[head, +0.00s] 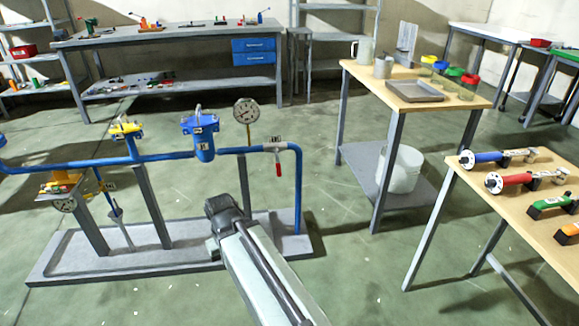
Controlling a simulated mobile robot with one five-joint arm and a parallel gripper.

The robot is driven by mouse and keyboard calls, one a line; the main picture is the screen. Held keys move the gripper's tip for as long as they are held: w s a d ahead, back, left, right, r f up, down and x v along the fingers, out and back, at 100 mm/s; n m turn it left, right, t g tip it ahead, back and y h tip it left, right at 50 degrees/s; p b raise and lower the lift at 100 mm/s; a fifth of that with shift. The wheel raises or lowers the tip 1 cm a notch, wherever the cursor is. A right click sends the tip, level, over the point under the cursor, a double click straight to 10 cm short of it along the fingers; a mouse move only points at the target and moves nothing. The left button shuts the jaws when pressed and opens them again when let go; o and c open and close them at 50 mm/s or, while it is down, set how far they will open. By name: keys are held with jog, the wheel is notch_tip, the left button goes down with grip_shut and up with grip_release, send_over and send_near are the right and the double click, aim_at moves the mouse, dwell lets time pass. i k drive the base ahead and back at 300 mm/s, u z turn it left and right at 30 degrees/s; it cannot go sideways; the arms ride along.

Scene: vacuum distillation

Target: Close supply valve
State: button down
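A blue pipe line (170,157) runs across the left half of the head view on grey posts. A small valve with a red lever (278,168) sits near its right end, the lever hanging down. A valve with a yellow top (126,130) is further left. Tags on the fittings are too small to read, so I cannot tell which is the supply valve. My gripper (224,212) is at the far end of my arm, low in front of the pipe and left of the red lever, apart from it. Its fingers cannot be made out.
A blue filter housing (201,135) and a round gauge (247,111) stand on the line above a grey base plate (120,262). Wooden-topped tables (350,72) with jars, a tray and tools are at the right. Green floor between the rig and tables is clear.

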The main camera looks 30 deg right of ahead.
aim_at(277, 165)
jog(key=z, duration=0.05)
jog(key=i, duration=1)
jog(key=u, duration=0.05)
